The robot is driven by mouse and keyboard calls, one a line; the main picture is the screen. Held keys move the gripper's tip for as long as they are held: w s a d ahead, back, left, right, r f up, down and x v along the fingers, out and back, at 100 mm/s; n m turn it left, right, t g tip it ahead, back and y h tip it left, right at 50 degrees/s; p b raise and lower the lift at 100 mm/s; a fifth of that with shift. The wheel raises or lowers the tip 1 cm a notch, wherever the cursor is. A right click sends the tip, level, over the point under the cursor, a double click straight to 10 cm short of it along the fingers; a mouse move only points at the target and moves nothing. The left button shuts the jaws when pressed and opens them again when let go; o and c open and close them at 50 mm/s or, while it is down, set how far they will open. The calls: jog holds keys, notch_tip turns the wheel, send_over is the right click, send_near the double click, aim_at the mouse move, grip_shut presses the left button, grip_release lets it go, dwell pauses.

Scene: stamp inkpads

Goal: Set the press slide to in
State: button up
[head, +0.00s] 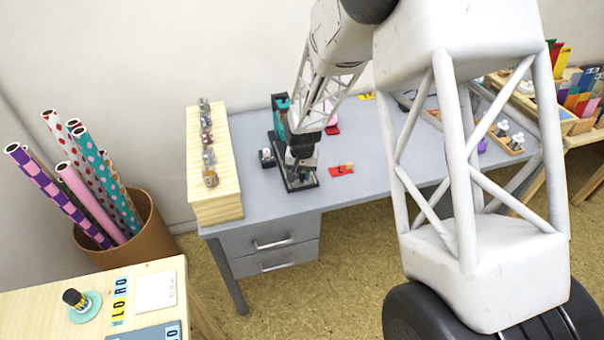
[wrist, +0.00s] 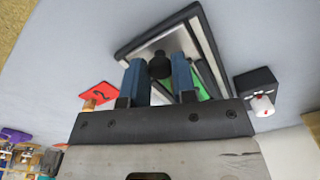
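The press (head: 281,104) is a teal and black device on a dark base on the grey desk. In the wrist view its slide shows as a silver plate in a dark frame (wrist: 205,35), with a round black knob (wrist: 160,66) on it. My gripper (head: 297,172) is down at the front of the press. Its two blue fingers (wrist: 158,80) are apart, one on each side of the knob, with little or no gap. I cannot tell whether they grip it. My gripper hides part of the slide, and its exact position is unclear.
A small black block (wrist: 257,90) with a pale top stands beside the press. A red card (head: 341,170) lies on the other side. A wooden stand (head: 212,150) with several stamps is at the desk's left end. Bare desk lies in front right.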

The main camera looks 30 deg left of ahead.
grip_shut()
jog(key=shift+w+a, duration=3.15)
jog(key=shift+w, duration=0.05)
jog(key=o, duration=0.6)
grip_release()
jog(key=shift+c, duration=0.2)
jog(key=shift+r, duration=0.1)
notch_tip(320, 180, up, 8)
jog(key=shift+d, duration=0.1)
